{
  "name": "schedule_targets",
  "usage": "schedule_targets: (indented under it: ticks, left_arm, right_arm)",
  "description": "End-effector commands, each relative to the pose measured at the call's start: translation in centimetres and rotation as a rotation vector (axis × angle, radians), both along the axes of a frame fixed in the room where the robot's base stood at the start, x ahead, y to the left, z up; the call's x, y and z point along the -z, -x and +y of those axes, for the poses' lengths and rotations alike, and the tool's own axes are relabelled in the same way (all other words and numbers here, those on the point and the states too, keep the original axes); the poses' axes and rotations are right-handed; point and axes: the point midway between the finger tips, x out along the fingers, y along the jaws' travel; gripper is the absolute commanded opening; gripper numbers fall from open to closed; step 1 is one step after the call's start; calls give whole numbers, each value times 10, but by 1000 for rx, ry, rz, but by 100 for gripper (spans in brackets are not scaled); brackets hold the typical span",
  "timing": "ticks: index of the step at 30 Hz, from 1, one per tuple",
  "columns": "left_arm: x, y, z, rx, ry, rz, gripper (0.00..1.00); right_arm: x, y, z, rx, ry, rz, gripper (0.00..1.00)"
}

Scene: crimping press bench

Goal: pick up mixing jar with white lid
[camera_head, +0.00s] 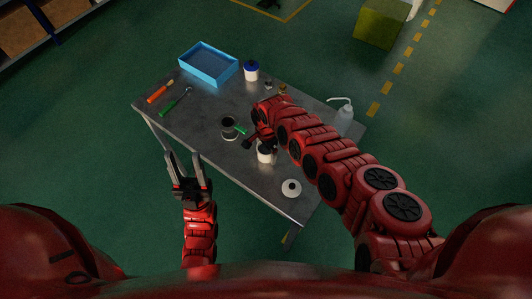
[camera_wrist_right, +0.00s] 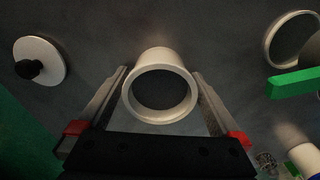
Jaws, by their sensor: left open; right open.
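A white cylindrical jar (camera_head: 265,156) stands on the metal table, partly hidden by my right gripper (camera_head: 254,143). In the right wrist view the jar (camera_wrist_right: 160,62) shows a pale rim around a dark grey opening, with no lid on it. The right gripper (camera_wrist_right: 163,92) is open, one finger on each side of the jar; contact cannot be told. A round white lid with a black knob (camera_head: 291,188) lies apart on the table, and also shows in the wrist view (camera_wrist_right: 48,58). My left gripper (camera_head: 184,156) is open and empty, off the table's front left edge.
A white jar with a blue lid (camera_head: 251,72) and a blue tray (camera_head: 208,65) stand at the back. Orange (camera_head: 158,93) and green (camera_head: 174,104) handled tools lie left; a squeeze bottle (camera_head: 344,116) stands right.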

Motion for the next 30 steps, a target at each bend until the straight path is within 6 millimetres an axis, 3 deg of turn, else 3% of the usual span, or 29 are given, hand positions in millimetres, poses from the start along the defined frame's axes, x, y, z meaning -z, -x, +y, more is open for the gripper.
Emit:
schedule_targets:
  ticks: [5, 20, 30]
  left_arm:
    - [0, 0, 0, 0, 0, 0, 50]
    - [0, 0, 0, 0, 0, 0, 50]
    - [-1, 0, 0, 0, 0, 0, 50]
  right_arm:
    - [0, 0, 0, 0, 0, 0, 98]
    - [0, 0, 0, 1, -1, 1, 8]
    - [-3, 0, 0, 2, -1, 1, 5]
